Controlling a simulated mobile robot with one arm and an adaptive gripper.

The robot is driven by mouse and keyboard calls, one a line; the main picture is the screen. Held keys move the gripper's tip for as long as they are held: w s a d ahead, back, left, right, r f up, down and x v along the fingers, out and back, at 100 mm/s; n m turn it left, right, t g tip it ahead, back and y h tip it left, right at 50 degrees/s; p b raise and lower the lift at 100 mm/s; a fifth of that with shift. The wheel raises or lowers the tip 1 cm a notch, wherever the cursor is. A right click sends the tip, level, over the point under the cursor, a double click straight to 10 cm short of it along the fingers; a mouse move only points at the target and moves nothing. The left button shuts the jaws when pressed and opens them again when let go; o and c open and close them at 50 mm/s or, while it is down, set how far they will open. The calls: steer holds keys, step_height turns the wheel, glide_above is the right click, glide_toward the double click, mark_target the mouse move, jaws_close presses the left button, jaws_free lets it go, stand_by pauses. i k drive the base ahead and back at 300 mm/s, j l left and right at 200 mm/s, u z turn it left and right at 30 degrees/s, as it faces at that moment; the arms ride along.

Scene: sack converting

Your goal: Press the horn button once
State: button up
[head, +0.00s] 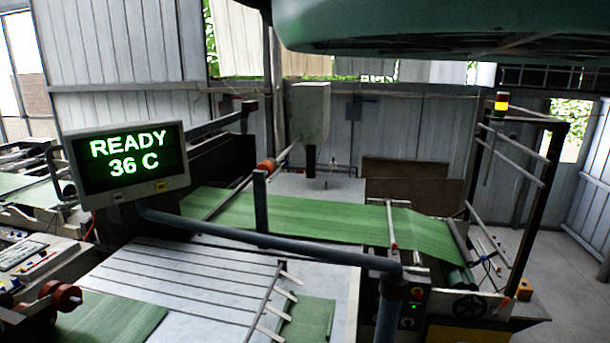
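I cannot tell which control is the horn button. A monitor (126,165) at the left reads "READY 36 C" in green letters, and two small buttons sit on its lower rim: a pale one (118,196) and a yellow one (161,186). A dark control box (411,307) at the lower right of the middle carries small red and green controls. A control desk (22,252) with several small coloured knobs is at the left edge. My gripper is not in view.
Green sack web (300,218) runs across the machine. A blue-grey pipe rail (260,240) crosses in front. A slatted table (180,275) fills the lower middle. A signal lamp (501,103) tops a dark frame at right. A large teal body (440,25) hangs overhead. Bare floor shows at the right.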

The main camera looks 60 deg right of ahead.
mark_target(161, 186)
steer(key=i+z, duration=0.15)
steer(key=z, duration=0.2)
steer(key=i+z, duration=0.15)
steer(key=z, duration=0.2)
steer(key=i+z, duration=0.15)
steer(key=z, duration=0.2)
